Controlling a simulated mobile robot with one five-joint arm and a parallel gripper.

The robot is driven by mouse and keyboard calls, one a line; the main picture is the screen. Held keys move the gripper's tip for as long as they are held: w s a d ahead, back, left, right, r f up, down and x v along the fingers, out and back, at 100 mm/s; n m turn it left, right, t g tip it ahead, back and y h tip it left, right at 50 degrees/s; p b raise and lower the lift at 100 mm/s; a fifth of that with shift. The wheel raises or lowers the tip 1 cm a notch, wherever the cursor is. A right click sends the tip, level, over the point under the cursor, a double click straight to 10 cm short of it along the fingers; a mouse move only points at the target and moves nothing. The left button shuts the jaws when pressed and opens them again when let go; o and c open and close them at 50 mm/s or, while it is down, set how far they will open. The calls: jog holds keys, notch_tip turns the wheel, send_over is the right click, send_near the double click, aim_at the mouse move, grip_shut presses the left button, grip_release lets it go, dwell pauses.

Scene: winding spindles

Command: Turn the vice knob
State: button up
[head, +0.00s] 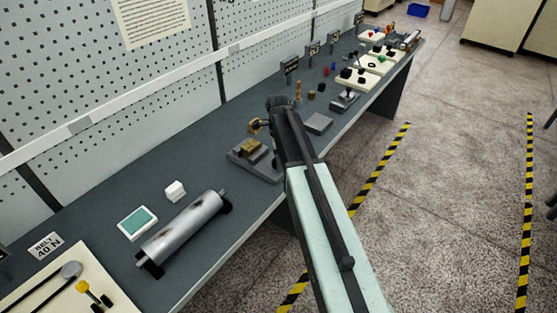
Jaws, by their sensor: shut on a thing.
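The vice (247,163) is a low grey block with brass-brown jaws, standing near the front edge of the grey bench. A small brownish knob (254,126) shows just behind it, partly hidden by my gripper. My gripper (266,124) reaches down over the bench at the far end of my arm. It is shut on the knob, though its fingertips are small and dark, and the exact grip is hard to make out.
A metal roller (182,230) lies on the bench at the left, near a teal-screened device (138,223) and a white cube (175,191). A grey block (319,123) and several small parts stand farther right. A pegboard wall backs the bench; the right floor is open.

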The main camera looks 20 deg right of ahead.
jog(key=o, duration=1.4)
jog(key=shift+c, duration=0.2)
jog(key=shift+r, duration=0.15)
notch_tip(320, 180, up, 8)
jog(key=p, duration=0.8)
jog(key=shift+f, duration=0.25)
